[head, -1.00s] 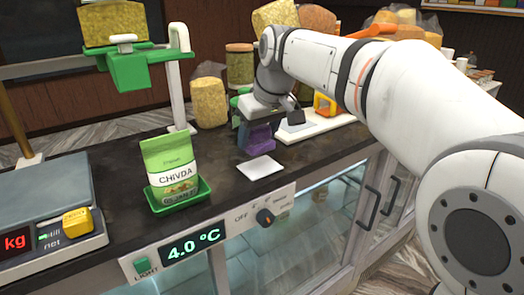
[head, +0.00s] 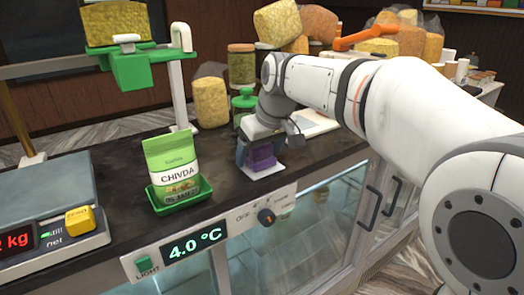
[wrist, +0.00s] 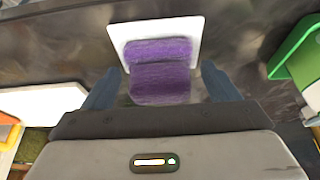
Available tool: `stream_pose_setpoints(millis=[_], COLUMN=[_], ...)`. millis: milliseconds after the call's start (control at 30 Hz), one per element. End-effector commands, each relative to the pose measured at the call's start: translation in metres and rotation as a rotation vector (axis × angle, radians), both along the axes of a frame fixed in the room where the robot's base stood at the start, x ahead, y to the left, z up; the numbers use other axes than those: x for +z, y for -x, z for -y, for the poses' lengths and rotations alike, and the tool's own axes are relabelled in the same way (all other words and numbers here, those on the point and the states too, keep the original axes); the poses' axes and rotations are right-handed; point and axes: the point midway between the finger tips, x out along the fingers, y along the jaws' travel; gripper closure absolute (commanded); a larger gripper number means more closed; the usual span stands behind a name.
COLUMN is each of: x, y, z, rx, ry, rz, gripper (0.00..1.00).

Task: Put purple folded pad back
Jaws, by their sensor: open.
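The purple folded pad (head: 263,156) is on the white square (head: 262,172) near the counter's front edge. In the wrist view the pad (wrist: 160,72) lies across the white square (wrist: 194,30), with part of it past the square's near edge. My gripper (head: 258,160) is low over the counter around the pad. In the wrist view its two fingers (wrist: 162,85) stand on either side of the pad, open, with a gap showing on each side. The pad's underside is hidden.
A green tray (head: 157,206) with a Chivda packet (head: 172,165) stands to the left. Behind my gripper are a green-lidded jar (head: 244,99) and a white board (head: 312,124). A scale (head: 48,205) is at far left. Dark counter is bare between tray and pad.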

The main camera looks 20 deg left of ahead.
Motion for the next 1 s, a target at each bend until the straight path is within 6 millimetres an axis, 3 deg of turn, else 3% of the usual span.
stream_pose_setpoints(millis=[333,800,1000], x=[0.01,0.095,0.112], y=[0.001,0.024,0.029], z=[0.002,0.03,0.036], rx=[-0.001,-0.003,-0.002], ry=[-0.001,-0.002,0.0], rz=[0.002,0.003,0.0], gripper=[0.19,0.19,0.19])
